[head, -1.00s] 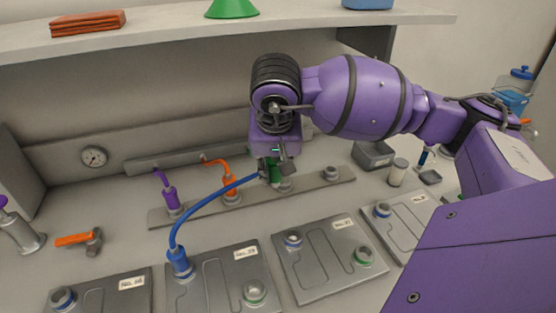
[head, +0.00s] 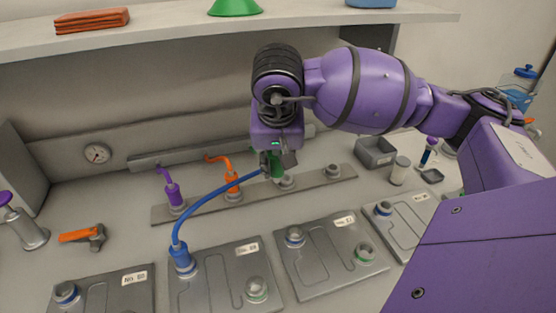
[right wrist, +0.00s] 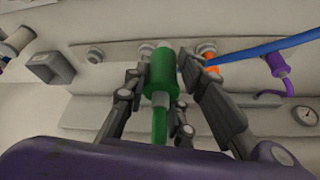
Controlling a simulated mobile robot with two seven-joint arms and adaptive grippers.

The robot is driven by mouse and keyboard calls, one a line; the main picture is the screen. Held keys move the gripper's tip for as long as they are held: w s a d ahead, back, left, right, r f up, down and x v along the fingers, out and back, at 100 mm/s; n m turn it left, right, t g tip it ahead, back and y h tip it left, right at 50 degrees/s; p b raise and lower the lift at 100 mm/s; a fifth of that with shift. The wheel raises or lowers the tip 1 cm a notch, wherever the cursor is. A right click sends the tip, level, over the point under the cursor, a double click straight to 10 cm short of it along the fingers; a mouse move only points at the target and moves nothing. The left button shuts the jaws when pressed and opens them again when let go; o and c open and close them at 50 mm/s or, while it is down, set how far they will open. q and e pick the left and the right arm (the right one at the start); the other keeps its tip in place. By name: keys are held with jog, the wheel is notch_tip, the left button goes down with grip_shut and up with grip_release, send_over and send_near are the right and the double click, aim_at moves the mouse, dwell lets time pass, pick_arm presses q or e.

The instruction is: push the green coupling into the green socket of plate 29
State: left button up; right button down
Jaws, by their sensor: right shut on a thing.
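The green coupling (right wrist: 161,77) is held between the fingers of my right gripper (right wrist: 164,68), seen in the right wrist view. In the head view my right gripper (head: 276,163) hangs just above the back rail, and the coupling (head: 278,168) is partly hidden by the fingers. It looks just above or beside a rail socket (head: 286,181); contact cannot be told. Plate 29 (head: 212,293) seems to be the plate with the blue coupling (head: 181,258) plugged in; its label is blurred now. Its green-ringed socket (head: 257,289) is empty. My left gripper is not in view.
The blue hose (head: 208,200) arches from plate 29 to behind my right gripper. Purple (head: 173,193) and orange (head: 232,186) couplings stand on the rail (head: 205,207). Neighbouring plates (head: 328,262) lie on both sides. A shelf (head: 180,38) overhangs the back.

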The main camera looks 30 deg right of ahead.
jog(key=shift+r+p, duration=0.3)
jog(key=shift+r, duration=1.8)
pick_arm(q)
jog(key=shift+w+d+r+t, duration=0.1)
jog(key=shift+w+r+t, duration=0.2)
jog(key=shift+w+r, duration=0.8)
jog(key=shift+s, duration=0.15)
pick_arm(e)
jog(key=shift+f, duration=0.1)
